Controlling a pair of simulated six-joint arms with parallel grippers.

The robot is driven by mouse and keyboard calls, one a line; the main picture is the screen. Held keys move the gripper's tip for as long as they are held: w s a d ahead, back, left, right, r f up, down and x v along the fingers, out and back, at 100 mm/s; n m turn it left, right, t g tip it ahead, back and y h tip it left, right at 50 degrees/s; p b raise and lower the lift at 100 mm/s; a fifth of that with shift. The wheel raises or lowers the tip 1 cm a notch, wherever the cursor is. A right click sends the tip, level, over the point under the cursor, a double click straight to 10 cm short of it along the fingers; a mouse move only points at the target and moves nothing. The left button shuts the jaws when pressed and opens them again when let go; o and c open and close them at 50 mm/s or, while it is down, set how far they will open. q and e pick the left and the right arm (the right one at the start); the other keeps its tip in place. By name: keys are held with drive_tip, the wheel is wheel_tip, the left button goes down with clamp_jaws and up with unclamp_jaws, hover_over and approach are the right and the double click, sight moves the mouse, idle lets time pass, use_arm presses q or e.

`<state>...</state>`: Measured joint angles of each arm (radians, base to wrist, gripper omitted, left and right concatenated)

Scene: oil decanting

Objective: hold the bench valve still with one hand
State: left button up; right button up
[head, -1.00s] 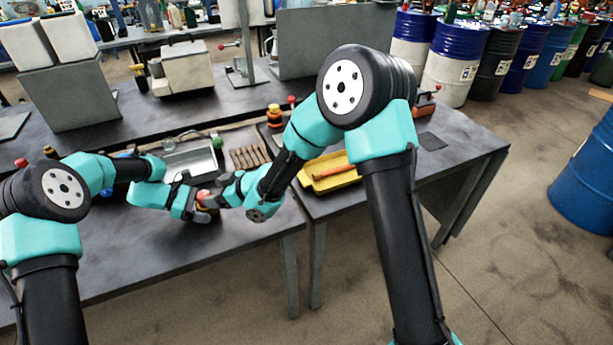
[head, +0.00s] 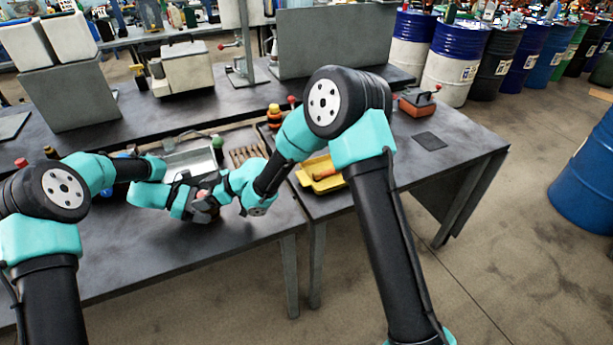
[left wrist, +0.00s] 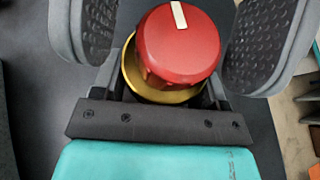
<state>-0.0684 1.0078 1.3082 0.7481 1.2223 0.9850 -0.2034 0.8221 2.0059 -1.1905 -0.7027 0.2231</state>
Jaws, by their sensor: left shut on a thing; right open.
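The bench valve has a round red knob (left wrist: 178,45) with a white mark, above a gold-coloured collar (left wrist: 131,68). In the head view only a bit of its red top (head: 203,193) shows between my grippers, over the front of the bench. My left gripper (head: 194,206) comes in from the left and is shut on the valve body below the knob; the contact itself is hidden. My right gripper (left wrist: 180,42) is open, its two dark textured pads to either side of the red knob, with a visible gap on each side.
Behind the grippers lie a metal tray (head: 213,160) and a row of brown pieces (head: 245,155). A yellow tray (head: 325,184) is to the right. A red-orange box (head: 417,103) and dark pad (head: 430,140) stand further right. The bench's front left is clear.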

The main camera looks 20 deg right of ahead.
drive_tip(key=shift+n+g+y, duration=0.3)
drive_tip(key=shift+n+g, duration=0.6)
drive_tip(key=v, duration=1.2)
drive_tip(key=d+f+m+t+h, duration=0.1)
drive_tip(key=d+m+h, duration=0.1)
drive_tip(key=d, duration=0.4)
drive_tip(key=s+d+f+m+t+h, duration=0.1)
drive_tip(key=d+f+m+t+h, duration=0.1)
drive_tip(key=d, duration=0.5)
drive_tip(key=d+f+m+t+h, duration=0.1)
drive_tip(key=d+m+h, duration=0.2)
drive_tip(key=d, duration=0.4)
drive_tip(key=shift+s+f+m+t, duration=0.15)
drive_tip(key=shift+f+m+t, duration=0.25)
drive_tip(key=shift+a, duration=0.1)
drive_tip(key=s+a+r+n+y, duration=0.1)
drive_tip(key=a+r+n+y, duration=0.1)
drive_tip(key=a, duration=0.8)
drive_tip(key=s+a+r+n+y, duration=0.1)
drive_tip(key=a+r+n+y, duration=0.1)
drive_tip(key=a, duration=0.9)
drive_tip(key=shift+r+g+y, duration=0.4)
drive_tip(key=shift+y, duration=0.3)
